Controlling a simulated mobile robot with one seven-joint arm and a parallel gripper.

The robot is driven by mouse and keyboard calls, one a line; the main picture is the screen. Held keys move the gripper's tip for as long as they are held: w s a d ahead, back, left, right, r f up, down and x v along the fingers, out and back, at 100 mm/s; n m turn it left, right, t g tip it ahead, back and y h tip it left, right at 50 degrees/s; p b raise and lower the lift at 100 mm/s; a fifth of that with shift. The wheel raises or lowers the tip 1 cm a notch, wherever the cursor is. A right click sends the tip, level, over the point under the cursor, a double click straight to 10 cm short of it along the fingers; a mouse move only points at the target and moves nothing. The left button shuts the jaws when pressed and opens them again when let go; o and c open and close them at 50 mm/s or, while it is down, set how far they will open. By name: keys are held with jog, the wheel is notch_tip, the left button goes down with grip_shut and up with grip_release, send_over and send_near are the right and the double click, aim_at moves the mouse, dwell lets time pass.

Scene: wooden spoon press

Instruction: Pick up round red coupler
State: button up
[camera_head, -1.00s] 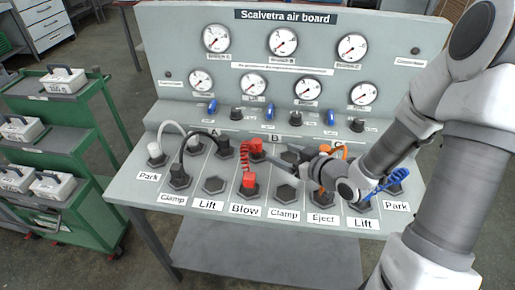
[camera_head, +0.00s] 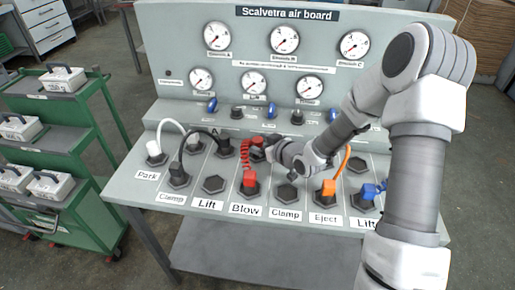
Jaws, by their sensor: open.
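A coiled red hose joins two red couplers on the sloped board. The front red coupler (camera_head: 249,179) looks blocky and sits upright on the dark socket above the "Blow" label. The rear red coupler (camera_head: 257,141) sits in the back row and is partly hidden by my gripper; its exact shape is too small to tell. My gripper (camera_head: 262,150) is open and low over the board, its fingers close beside the rear red coupler. I cannot tell whether they touch it or stand around it.
A white coupler (camera_head: 154,150) and black couplers (camera_head: 178,172) stand to the left. An orange coupler (camera_head: 329,187) and a blue coupler (camera_head: 370,191) stand to the right. The gauge panel (camera_head: 180,40) rises behind. A green cart (camera_head: 65,110) stands at the left.

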grip_shut()
dwell(0.4)
